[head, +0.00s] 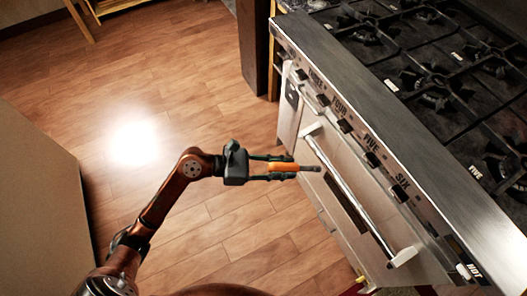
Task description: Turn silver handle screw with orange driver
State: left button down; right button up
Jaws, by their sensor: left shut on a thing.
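My left gripper (280,167) is shut on the orange driver (281,168), whose dark shaft (311,168) points right toward the stove front. The silver handle (350,192) is a long bar across the oven door, held by a light bracket at each end. The driver's tip is close to the upper part of the handle in the picture; I cannot tell whether it touches anything. The screw is too small to make out. My right gripper is not in view.
The stove (400,100) with black burner grates and a row of labelled dark knobs (345,126) fills the right side. A pale panel (40,190) stands at the left. Wooden floor (120,100) between them is clear. A dark post (254,45) stands beyond the stove's far end.

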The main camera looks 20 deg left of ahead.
pick_arm(q)
jog(key=w+a+f+n+t+y+b, duration=0.1)
jog(key=w+a+f+n+t+b, duration=0.1)
jog(key=a+f, duration=0.3)
jog(key=w+a+f+n+t+y+b, duration=0.1)
jog(key=w+a+f+n+t+b, duration=0.1)
jog(key=w+a+f+t+b, duration=0.1)
jog(key=a+f+t+b, duration=0.1)
jog(key=a+f+b, duration=0.1)
jog(key=a+f, duration=0.1)
jog(key=shift+w+a+n+t, duration=0.15)
jog(key=shift+a+n+t, duration=0.15)
jog(key=shift+a+t, duration=0.1)
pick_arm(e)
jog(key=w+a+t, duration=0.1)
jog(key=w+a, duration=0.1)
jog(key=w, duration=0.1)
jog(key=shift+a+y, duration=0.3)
